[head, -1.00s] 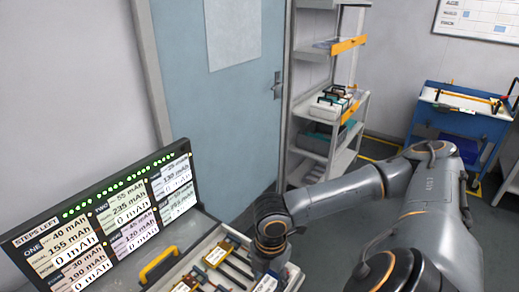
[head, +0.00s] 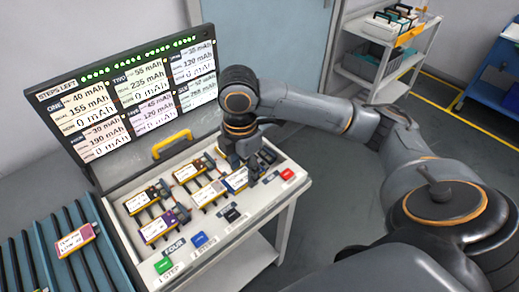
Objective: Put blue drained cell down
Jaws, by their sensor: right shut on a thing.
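My right gripper (head: 236,162) points down over the right part of the light tester panel (head: 262,208). It is shut on a cell with a white label and blue edging (head: 236,181), at the right end of the group of cells. The fingers and wrist partly hide the cell, and I cannot tell whether it touches its slot. Other cells lie on the panel: one dark and orange (head: 148,197), one yellow-edged (head: 208,193) and one purple (head: 158,226). My left gripper is not in view.
A screen (head: 130,95) with mAh readings stands behind the panel, with a yellow handle (head: 172,143) below it. Green (head: 163,265), blue (head: 199,239) and red (head: 287,174) buttons line the front. A slatted blue rack (head: 40,262) at left holds a cell (head: 75,240).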

